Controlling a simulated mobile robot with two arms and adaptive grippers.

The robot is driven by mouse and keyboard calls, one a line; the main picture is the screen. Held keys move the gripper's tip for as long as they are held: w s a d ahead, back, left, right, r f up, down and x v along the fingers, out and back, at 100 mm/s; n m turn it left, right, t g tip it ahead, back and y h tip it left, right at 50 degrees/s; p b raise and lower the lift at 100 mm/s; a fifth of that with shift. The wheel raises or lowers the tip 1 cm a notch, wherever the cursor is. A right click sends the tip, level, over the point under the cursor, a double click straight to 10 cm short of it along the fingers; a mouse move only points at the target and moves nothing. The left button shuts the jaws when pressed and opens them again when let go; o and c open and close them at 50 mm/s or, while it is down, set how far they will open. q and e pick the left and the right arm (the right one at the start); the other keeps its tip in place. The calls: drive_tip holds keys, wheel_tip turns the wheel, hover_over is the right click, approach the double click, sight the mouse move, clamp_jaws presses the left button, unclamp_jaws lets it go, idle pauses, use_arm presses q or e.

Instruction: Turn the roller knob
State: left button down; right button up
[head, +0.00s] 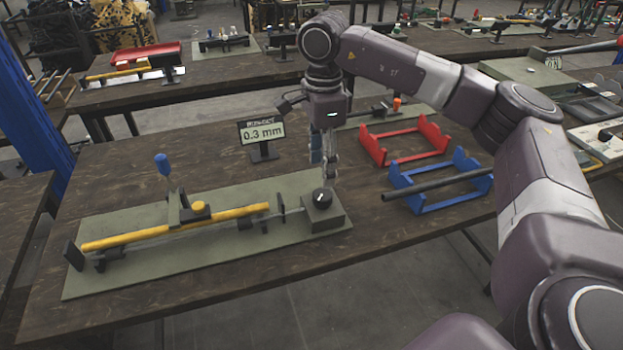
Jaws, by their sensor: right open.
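The black roller knob (322,198) with a white pointer mark sits on top of a grey-green box (323,214) at the right end of the flat green base plate (150,270). A yellow rod (150,237) lies along this plate on black supports. A small display (262,133) behind it reads 0.3 mm. My right gripper (329,184) points down just above and behind the knob; its fingers are small here and contact cannot be told. It holds nothing that I can see. My left gripper is out of view.
A blue-handled lever (162,165) stands up from the plate's middle. A red rack (404,141) and a blue rack (440,182) bearing a dark rod (432,184) stand right of the knob. Bare wooden tabletop (130,165) lies behind the plate.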

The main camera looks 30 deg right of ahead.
sight(323, 194)
drive_tip(key=f, duration=0.2)
drive_tip(key=s+f, duration=0.1)
drive_tip(key=f, duration=0.1)
drive_tip(key=shift+s+f+p, duration=0.2)
drive_tip(key=shift+f+p, duration=0.2)
drive_tip(key=shift+w+f, duration=0.25)
drive_tip(key=shift+f, duration=0.65)
drive_tip(key=shift+s+a+f, duration=0.1)
drive_tip(key=shift+f, duration=0.05)
drive_tip(key=c, duration=1.1)
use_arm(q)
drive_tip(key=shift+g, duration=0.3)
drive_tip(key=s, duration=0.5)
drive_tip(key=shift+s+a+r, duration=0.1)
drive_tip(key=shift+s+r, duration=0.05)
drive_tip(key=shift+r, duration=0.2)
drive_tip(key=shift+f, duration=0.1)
use_arm(e)
drive_tip(key=shift+m, duration=0.4)
